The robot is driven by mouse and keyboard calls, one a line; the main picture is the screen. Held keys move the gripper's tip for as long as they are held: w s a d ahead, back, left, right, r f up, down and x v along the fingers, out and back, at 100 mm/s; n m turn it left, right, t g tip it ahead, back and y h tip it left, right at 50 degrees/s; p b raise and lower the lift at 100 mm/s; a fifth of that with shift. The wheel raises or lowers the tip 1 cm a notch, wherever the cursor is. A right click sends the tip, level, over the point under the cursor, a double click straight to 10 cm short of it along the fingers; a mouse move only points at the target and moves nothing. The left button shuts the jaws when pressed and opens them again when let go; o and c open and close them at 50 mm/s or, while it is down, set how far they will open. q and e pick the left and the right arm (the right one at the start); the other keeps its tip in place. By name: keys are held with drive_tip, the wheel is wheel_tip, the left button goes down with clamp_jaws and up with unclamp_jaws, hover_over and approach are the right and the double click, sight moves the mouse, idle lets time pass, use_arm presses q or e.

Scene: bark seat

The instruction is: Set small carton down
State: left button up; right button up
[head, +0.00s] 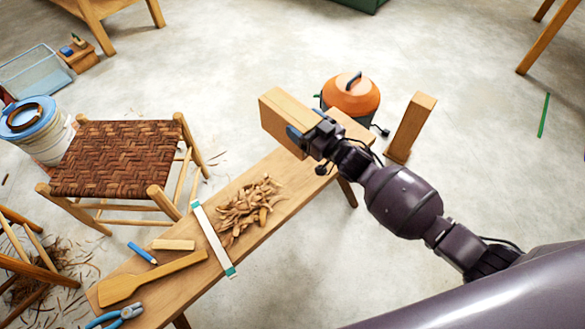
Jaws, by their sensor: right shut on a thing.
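The small carton (280,116) is a tan, upright box in the middle of the head view. My right gripper (297,134) is shut on its right side. The carton shows in front of the far end of the wooden bench (300,173). Whether it touches anything below is unclear, as the gripper covers its lower right part. My left gripper is not in view.
Wood shavings (250,206), a white strip (213,238), a wooden paddle (150,280) and blue-handled pliers (115,317) lie on the bench. A woven-seat stool (118,158) stands left. An orange round-topped object (351,97) and a wooden block (411,126) are beyond the gripper. Right floor is mostly clear.

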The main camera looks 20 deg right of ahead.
wheel_tip(320, 180, down, 18)
drive_tip(key=b, duration=0.6)
drive_tip(key=shift+s+b, duration=0.1)
drive_tip(key=shift+b, duration=0.25)
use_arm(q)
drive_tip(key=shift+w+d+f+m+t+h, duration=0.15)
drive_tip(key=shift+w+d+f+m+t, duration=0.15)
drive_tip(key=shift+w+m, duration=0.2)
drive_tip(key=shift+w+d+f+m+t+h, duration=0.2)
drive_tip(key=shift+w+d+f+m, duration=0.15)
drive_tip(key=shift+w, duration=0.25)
use_arm(e)
drive_tip(key=o, duration=1.1)
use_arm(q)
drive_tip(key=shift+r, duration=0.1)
use_arm(e)
drive_tip(key=shift+r, duration=0.1)
